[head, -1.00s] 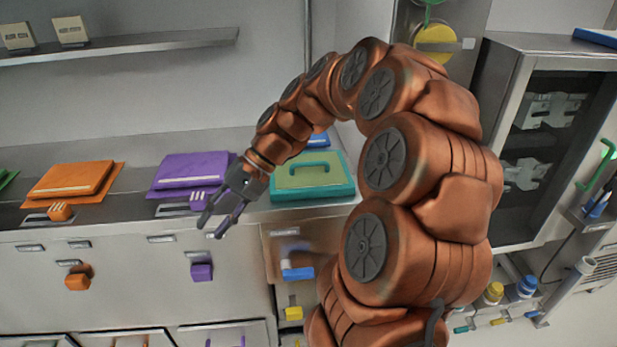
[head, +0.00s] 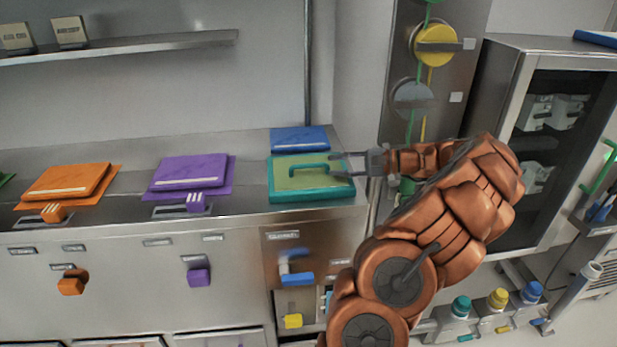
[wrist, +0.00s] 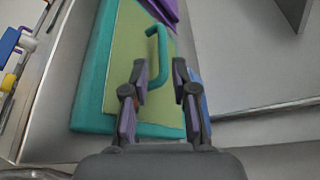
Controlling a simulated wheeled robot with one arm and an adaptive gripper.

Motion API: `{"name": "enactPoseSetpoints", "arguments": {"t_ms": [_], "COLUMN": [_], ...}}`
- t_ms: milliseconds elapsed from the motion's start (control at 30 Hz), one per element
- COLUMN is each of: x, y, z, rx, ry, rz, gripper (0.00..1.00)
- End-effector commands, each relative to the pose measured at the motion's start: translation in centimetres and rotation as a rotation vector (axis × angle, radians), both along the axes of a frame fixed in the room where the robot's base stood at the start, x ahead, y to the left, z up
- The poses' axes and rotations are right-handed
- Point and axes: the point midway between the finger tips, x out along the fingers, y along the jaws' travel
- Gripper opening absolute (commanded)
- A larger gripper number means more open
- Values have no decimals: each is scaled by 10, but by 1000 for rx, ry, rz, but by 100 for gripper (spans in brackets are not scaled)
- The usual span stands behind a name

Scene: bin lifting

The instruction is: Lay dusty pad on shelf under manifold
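A teal pad or lid with a dull olive top (head: 280,181) lies on the steel counter at centre. It has a teal handle (head: 303,170) and fills the left of the wrist view (wrist: 119,70). I cannot tell whether this is the dusty pad. My gripper (head: 340,165) reaches in from the right, low over the pad's right end. In the wrist view its two fingers (wrist: 160,72) are spread, with the handle (wrist: 161,60) just ahead, nearer the left finger. Nothing is visibly held. No manifold is clearly identifiable. A narrow wall shelf (head: 150,43) is at upper left.
A blue pad (head: 300,139) lies directly behind the teal one. Purple (head: 190,171) and orange (head: 70,181) pads lie to the left on the counter. A panel with yellow (head: 437,45) and grey (head: 412,96) discs stands at right, beside a dark open-fronted cabinet (head: 546,190).

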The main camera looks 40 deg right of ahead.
Motion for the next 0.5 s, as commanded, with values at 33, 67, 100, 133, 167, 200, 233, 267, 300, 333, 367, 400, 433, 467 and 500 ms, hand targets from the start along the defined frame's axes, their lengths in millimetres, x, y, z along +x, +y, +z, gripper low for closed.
{"name": "enactPoseSetpoints", "arguments": {"t_ms": [33,67,100,133,167,200,233,267,300,333,367,400,433,467,500], "x": [4,6,10,13,15,18,20,22,25,28,32,37,41,45,50], "y": [3,4,7,8,9,11,12,14,15,16,18,20,22,23,25], "z": [0,-1,-2,-2,-3,-4,-4,-5,-5,-6,-7,-8,-9,-10,-12], "rx": [1,0,-1,-1,-1,-2,-2,-1,-1,0,2,3,2,2,2], "ry": [1,1,2,3,3,2,2,2,3,4,4,4,4,4,5], "rz": [2,3,2,3,2,3,3,4,5,6,7,6,7,7,6], "gripper": [27,27,27,27,27,27,27,27,27,27,27,27,27,27,27]}}
